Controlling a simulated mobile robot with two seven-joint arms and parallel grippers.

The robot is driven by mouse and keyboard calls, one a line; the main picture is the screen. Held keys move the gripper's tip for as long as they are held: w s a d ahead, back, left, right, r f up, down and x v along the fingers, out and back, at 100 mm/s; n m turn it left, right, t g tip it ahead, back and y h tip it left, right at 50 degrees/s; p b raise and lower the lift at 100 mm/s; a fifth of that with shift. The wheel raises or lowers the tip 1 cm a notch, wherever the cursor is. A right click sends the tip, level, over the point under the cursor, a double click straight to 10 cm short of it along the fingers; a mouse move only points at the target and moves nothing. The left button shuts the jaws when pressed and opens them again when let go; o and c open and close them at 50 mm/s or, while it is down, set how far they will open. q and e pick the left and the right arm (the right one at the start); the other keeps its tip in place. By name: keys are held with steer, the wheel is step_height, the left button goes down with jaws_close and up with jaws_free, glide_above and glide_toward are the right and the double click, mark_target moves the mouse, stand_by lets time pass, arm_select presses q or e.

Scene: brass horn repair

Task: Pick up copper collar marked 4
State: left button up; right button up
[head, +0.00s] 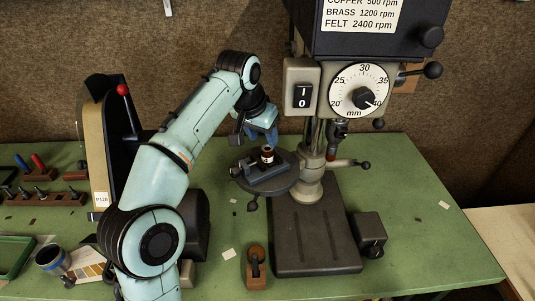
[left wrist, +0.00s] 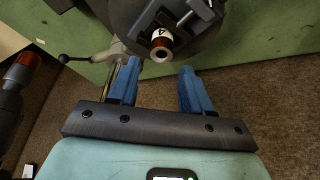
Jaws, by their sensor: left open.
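The copper collar (head: 267,154) is a small reddish-brown ring with a white label, seated in a small grey vise (head: 263,171) on the round table of the drill press. In the left wrist view the collar (left wrist: 161,48) shows its open end and a white label with a dark mark that looks like a 4. My left gripper (head: 262,137) is just above and behind the collar in the head view. In the left wrist view its blue fingers (left wrist: 160,70) are apart and empty, with the collar beyond the tips, roughly centred between them. My right gripper is not in view.
The drill press column (head: 310,160) and its chuck (head: 338,131) stand close to the right of the vise. A belt sander (head: 108,145) stands left of my arm. A small wooden block with a tool (head: 256,268) sits in front. The green bench (head: 415,190) is mostly clear at right.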

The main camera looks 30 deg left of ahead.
mark_target(267, 148)
arm_select(q)
steer(key=shift+x, duration=0.85)
steer(key=b+x, duration=0.1)
steer(key=x, duration=0.4)
steer(key=shift+s+a+f, duration=0.1)
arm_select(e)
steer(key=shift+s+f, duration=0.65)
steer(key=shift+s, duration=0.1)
arm_select(q)
steer(key=c, duration=0.9)
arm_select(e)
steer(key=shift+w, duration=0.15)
